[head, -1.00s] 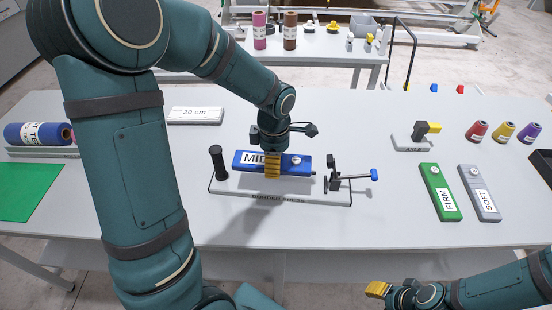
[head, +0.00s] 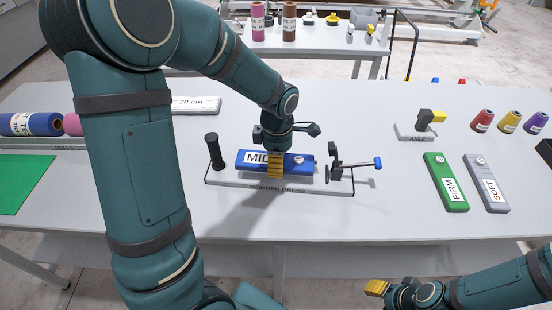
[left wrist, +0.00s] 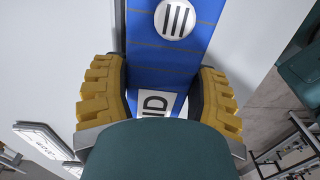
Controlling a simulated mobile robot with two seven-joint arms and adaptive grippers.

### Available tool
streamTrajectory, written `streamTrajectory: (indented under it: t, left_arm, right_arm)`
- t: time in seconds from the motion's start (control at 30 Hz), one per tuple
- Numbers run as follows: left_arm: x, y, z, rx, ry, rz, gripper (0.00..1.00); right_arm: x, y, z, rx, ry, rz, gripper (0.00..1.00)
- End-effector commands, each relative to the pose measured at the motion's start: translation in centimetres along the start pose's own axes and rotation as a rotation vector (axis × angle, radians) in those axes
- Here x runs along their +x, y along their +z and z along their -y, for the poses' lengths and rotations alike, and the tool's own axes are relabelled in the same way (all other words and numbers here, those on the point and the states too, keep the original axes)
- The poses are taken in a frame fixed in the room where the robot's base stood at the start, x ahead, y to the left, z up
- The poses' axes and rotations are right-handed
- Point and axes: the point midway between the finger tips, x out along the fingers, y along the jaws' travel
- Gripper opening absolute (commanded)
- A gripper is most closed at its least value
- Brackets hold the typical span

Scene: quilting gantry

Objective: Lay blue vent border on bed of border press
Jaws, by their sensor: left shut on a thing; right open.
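The left wrist view shows the blue border (left wrist: 172,60) between the two yellow-padded fingers (left wrist: 165,100). The border lies lengthwise between the press's black post and its clamp with the blue handle. I cannot tell whether it touches the bed. My right gripper (head: 377,288) is open and empty at the lower right, off the table's front edge.
A green FIRM block (head: 447,190) and a grey SOFT block (head: 485,185) lie to the right. An AXLE stand (head: 416,132) and thread cones (head: 509,122) are behind them. A green sheet (head: 22,183) and fabric rolls (head: 30,124) lie left. The table between press and FIRM block is clear.

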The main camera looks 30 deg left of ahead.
Motion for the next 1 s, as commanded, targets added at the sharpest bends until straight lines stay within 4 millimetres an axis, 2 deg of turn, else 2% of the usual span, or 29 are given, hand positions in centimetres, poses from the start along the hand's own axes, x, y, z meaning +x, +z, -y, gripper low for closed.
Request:
streamTrajectory:
  t: [0.2, 0.7, 1.0]
  left_arm:
    - [1.6, 0.3, -0.1, 0.000, 0.000, 0.000, 0.26]
    - [2.8, 2.8, -0.5, 0.001, 0.000, 0.000, 0.26]
    - [3.0, 3.2, -0.5, 0.000, -0.002, -0.001, 0.26]
  right_arm:
    - [1.3, -0.1, -0.5, -0.001, 0.000, -0.006, 0.47]
    - [2.2, -0.3, -0.8, -0.002, 0.001, -0.012, 0.47]
    - [2.4, -0.3, -0.9, -0.002, 0.001, -0.013, 0.47]
